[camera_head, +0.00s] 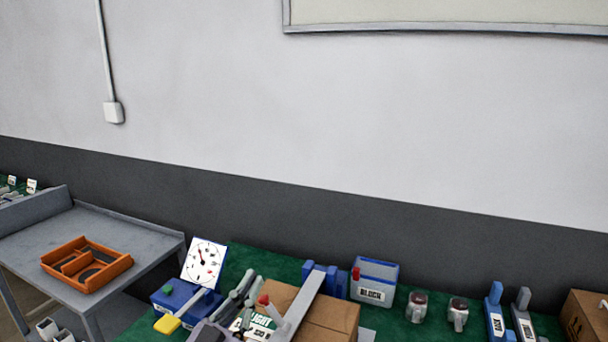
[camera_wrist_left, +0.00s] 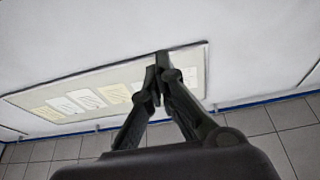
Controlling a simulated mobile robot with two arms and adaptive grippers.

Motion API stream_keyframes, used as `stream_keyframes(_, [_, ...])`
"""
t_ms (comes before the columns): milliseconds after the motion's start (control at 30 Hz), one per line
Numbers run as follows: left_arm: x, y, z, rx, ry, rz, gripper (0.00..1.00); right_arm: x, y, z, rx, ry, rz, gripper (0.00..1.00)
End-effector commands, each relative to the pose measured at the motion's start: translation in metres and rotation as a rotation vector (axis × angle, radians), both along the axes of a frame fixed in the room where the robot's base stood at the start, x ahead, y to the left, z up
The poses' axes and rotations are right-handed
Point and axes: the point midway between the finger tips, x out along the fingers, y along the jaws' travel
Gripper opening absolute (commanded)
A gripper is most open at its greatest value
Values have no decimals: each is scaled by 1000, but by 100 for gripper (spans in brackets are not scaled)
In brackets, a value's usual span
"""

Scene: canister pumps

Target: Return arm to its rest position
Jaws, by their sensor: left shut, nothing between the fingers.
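My left gripper (camera_head: 240,290) shows at the bottom of the head view, in front of the green-topped bench. In the left wrist view its dark fingers (camera_wrist_left: 158,78) meet at the tips; it is shut and empty. Behind the fingers in that view is a wall board with several paper sheets (camera_wrist_left: 88,99). My right gripper is not in view.
An orange tray (camera_head: 118,268) lies on the grey table (camera_head: 134,228).

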Motion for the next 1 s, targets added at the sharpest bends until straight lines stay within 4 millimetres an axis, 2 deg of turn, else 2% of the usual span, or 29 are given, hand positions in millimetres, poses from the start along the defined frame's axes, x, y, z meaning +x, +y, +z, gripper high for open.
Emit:
stream_keyframes(33, [-1, 23, -26, -20, 107, 107, 0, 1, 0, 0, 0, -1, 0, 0])
stream_keyframes(100, [-7, 55, -68, -10, 275, 247, 0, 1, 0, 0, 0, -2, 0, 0])
stream_keyframes(167, [-21, 77, -106, 17, 431, 338, 0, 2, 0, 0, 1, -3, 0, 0])
stream_keyframes(200, [-33, 89, -132, 42, 536, 384, 0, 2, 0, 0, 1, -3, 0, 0])
stream_keyframes(300, [-74, 109, -191, 120, 794, 446, 0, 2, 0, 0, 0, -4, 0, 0])
stream_keyframes(400, [-118, 118, -233, 201, 1008, 451, 0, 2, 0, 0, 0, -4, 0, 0])
stream_keyframes(500, [-158, 121, -261, 270, 1171, 425, 0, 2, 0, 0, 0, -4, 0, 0])
stream_keyframes(600, [-194, 120, -280, 330, 1302, 383, 0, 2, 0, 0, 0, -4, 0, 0])
stream_keyframes(867, [-279, 114, -306, 456, 1573, 233, 0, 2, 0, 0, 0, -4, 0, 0])
stream_keyframes(1000, [-269, 113, -343, 466, 1587, 229, 0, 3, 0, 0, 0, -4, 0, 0])
